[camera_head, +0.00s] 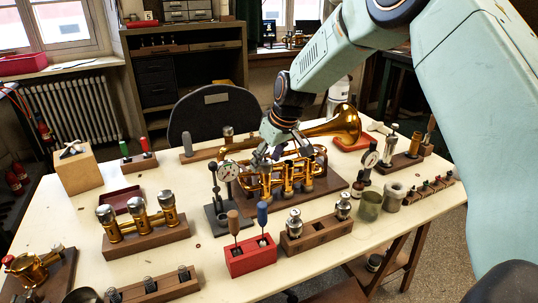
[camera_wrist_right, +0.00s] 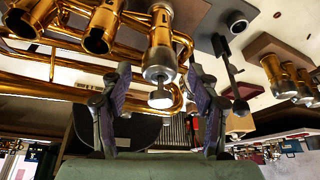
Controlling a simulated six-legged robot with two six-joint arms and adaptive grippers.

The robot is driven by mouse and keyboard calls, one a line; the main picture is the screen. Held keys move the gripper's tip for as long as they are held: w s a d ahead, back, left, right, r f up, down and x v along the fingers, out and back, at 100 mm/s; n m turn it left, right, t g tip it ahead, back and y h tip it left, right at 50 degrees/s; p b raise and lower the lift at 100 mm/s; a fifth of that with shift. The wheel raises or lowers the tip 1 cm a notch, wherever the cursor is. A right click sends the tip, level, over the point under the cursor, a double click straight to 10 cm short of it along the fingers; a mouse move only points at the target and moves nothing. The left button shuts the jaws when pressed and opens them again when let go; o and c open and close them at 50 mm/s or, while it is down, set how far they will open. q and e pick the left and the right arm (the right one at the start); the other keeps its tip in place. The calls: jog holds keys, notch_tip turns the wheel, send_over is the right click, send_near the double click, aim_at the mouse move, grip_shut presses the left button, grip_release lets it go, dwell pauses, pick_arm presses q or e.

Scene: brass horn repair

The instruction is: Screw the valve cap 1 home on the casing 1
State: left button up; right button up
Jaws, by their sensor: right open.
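The brass horn (camera_head: 345,124) lies on a wooden board (camera_head: 322,195) in the middle of the table, its valve casings standing in a row. My right gripper (camera_head: 274,154) is over the horn's left part, pointing down. In the right wrist view, the open gripper (camera_wrist_right: 160,85) has one finger on each side of a casing (camera_wrist_right: 162,32), which I take to be casing 1. A silver valve cap (camera_wrist_right: 160,72) with a button (camera_wrist_right: 160,99) sits on its end. I cannot tell how tightly it sits. The fingers appear apart from it. Two neighbouring casings (camera_wrist_right: 101,30) show open ends. My left gripper is not in view.
A dial gauge stand (camera_head: 218,213) stands close in front of the horn's left side. A red tool block (camera_head: 249,258) and a wooden block (camera_head: 318,236) with silver parts stand nearer. A wooden rack (camera_head: 147,241) with brass cylinders is at left. Some bare table lies between them.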

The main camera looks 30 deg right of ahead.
grip_shut()
jog(key=shift+a+m+h+p, duration=0.1)
jog(key=shift+m+h+p, duration=0.7)
jog(key=shift+m+p, duration=2.25)
jog(key=shift+n+p, duration=0.45)
jog(key=shift+p, duration=1.15)
jog(key=shift+a+f+m+h+b, duration=0.1)
jog(key=shift+m+h+b, duration=0.35)
jog(key=shift+m, duration=0.15)
jog(key=shift+w+m+h+b, duration=0.1)
jog(key=shift+m+h+b, duration=0.35)
jog(key=shift+m+b, duration=1.15)
jog(key=shift+m+g+b, duration=0.3)
jog(key=shift+b, duration=0.6)
